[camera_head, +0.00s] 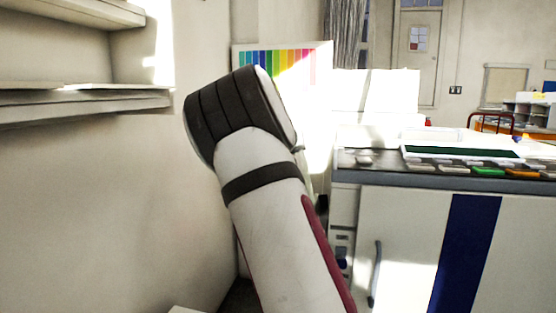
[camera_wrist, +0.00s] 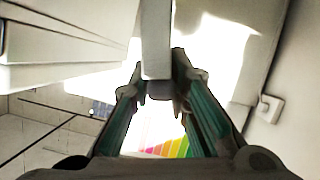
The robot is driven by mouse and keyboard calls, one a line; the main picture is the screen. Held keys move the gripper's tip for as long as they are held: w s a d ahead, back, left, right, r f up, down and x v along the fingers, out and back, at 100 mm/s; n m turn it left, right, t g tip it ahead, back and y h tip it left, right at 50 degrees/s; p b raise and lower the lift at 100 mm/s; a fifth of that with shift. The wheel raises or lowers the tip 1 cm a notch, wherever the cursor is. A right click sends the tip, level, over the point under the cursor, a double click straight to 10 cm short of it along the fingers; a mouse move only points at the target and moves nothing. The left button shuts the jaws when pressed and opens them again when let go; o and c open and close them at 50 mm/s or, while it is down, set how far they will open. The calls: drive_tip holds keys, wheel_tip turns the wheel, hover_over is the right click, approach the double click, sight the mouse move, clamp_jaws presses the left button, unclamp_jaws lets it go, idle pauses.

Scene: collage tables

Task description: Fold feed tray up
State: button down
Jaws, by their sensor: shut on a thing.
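My gripper (camera_wrist: 160,88) shows in the wrist view with a finger on each side of a pale, narrow slab (camera_wrist: 156,40). It is shut on this slab, which looks like the edge of the feed tray; most of the tray is out of view. The feed tray's tilt cannot be told from there.
A wall shelf (camera_head: 85,98) juts out at upper left. A rainbow-striped chart (camera_head: 280,62) stands behind my arm. Several small coloured items lie along the machine's dark top edge, with a green one (camera_head: 488,171) among them. A wall is close on the left.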

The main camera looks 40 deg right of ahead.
drive_tip(key=s+d+m, duration=0.1)
drive_tip(key=s+d, duration=0.2)
drive_tip(key=s, duration=0.2)
drive_tip(key=shift+d+r+m+t+y, duration=0.3)
drive_tip(key=shift+d+r+t+y, duration=0.05)
drive_tip(key=shift+t+y, duration=0.05)
drive_tip(key=c, duration=1.6)
unclamp_jaws()
drive_tip(key=shift+o, duration=0.2)
drive_tip(key=v, duration=1.2)
